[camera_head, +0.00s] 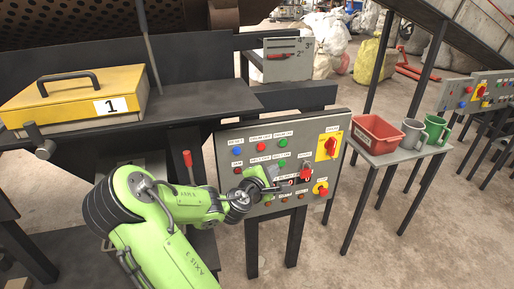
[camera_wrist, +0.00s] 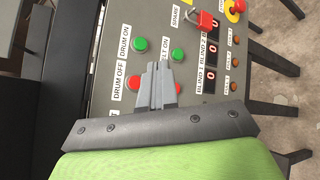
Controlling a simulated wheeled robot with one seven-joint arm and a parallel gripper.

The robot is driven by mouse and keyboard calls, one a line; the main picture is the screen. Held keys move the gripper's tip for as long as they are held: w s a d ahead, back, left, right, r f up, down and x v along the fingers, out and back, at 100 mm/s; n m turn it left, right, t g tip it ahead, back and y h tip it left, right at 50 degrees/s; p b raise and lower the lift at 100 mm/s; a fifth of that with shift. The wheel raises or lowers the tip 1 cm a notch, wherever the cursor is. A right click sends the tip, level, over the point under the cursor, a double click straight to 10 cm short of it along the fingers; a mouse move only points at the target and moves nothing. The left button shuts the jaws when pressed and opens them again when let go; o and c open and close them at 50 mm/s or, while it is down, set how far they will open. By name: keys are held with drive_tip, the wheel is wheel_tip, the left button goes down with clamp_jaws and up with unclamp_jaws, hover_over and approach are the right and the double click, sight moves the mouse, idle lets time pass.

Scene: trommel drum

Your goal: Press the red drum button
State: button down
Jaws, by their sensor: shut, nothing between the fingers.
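The red drum button (camera_wrist: 133,83), beside the "DRUM OFF" label, sits just left of my gripper's fingers in the wrist view. In the head view it is the red button (camera_head: 260,147) in the panel's top row, clear of my arm. My gripper (camera_wrist: 157,66) is shut and empty, its fingers over the panel (camera_head: 222,146) between the drum and belt buttons. In the head view my gripper (camera_head: 276,188) is in front of the lower middle of the panel. Whether it touches the panel cannot be told.
The green drum button (camera_wrist: 140,44) and green belt button (camera_wrist: 177,54) are close by. A red belt button (camera_wrist: 179,88) is just right of the fingers. A red padlock (camera_head: 305,173) hangs on the panel. A red-handled lever (camera_head: 188,159) stands left of it.

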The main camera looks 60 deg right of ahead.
drive_tip(key=shift+w+d+p, duration=0.5)
drive_tip(key=shift+w+d, duration=2.55)
drive_tip(key=shift+d, duration=0.1)
drive_tip(key=shift+w+d, duration=0.3)
drive_tip(key=shift+w+d+p, duration=0.3)
drive_tip(key=shift+p, duration=0.05)
idle(0.4)
drive_tip(key=shift+s+a, duration=0.6)
drive_tip(key=s+a, duration=0.3)
drive_tip(key=shift+s+a+b, duration=0.25)
drive_tip(key=shift+a+b, duration=0.05)
idle(0.4)
